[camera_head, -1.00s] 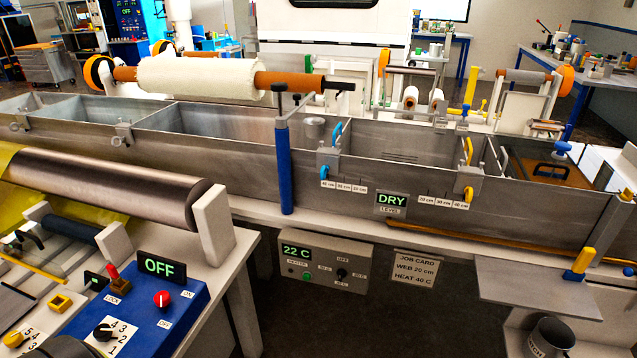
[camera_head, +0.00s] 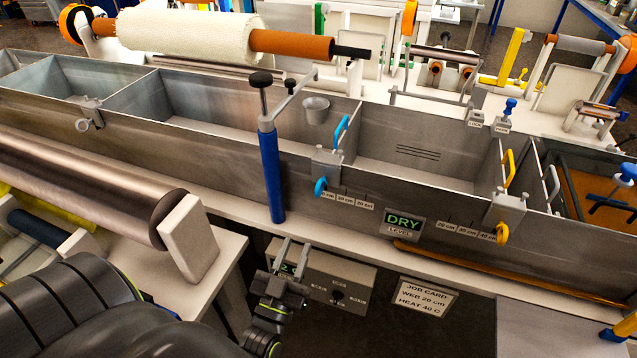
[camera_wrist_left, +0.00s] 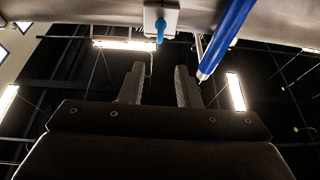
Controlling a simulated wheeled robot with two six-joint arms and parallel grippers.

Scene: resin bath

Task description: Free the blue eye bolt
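The blue eye bolt (camera_head: 320,187) is a small blue ring on the lower front of a grey bracket (camera_head: 327,166), which is clamped on the steel tank's front wall. In the left wrist view the eye bolt (camera_wrist_left: 160,27) hangs below the bracket, ahead of the fingers. A blue loop handle (camera_head: 341,132) rises above the same bracket. My left gripper (camera_head: 297,243) is below and slightly left of the eye bolt, fingers pointing up. Its two fingers (camera_wrist_left: 159,70) stand apart, with nothing between them, and do not touch the bolt. My right gripper is out of view.
A blue post (camera_head: 271,175) with a black knob stands just left of the bracket. The heater box (camera_head: 345,282) lies behind my left gripper, below the ledge. A DRY level sign (camera_head: 403,223) and a yellow eye bolt (camera_head: 502,235) are to the right.

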